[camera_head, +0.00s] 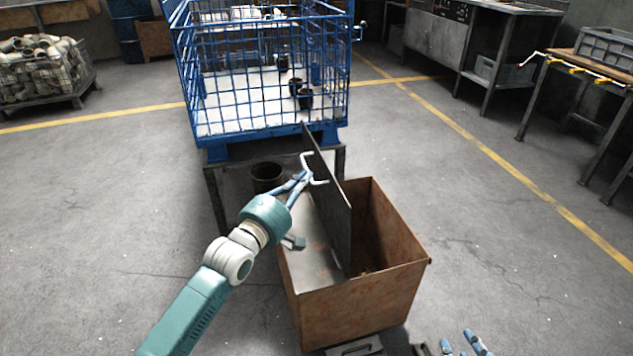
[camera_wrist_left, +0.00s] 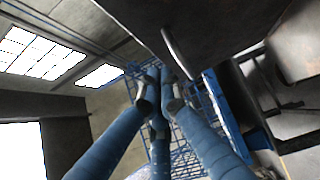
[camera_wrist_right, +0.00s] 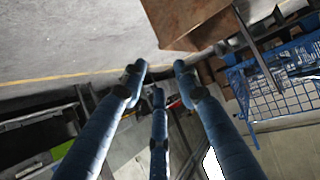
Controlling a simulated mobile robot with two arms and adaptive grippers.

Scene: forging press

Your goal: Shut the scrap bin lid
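The scrap bin (camera_head: 365,305) is a rusty brown box in the middle of the head view. Its dark grey lid (camera_head: 334,205) stands up on edge across the bin's top, so the right part is open. A pale bar handle (camera_head: 314,168) sits on the lid's left face; a curved bar also shows in the left wrist view (camera_wrist_left: 180,55). My left gripper (camera_head: 304,178) is at the handle, its fingertips drawn close together (camera_wrist_left: 159,76) with nothing seen between them. The bar appears beside the fingers; contact is unclear. My right gripper (camera_head: 468,342) is low at the right, fingers apart and empty (camera_wrist_right: 158,72).
A blue mesh cage (camera_head: 265,80) on a dark stand is just behind the bin. A dark pot (camera_head: 267,177) is left of the lid. Benches (camera_head: 480,45) line the back right. The floor to the bin's right is clear.

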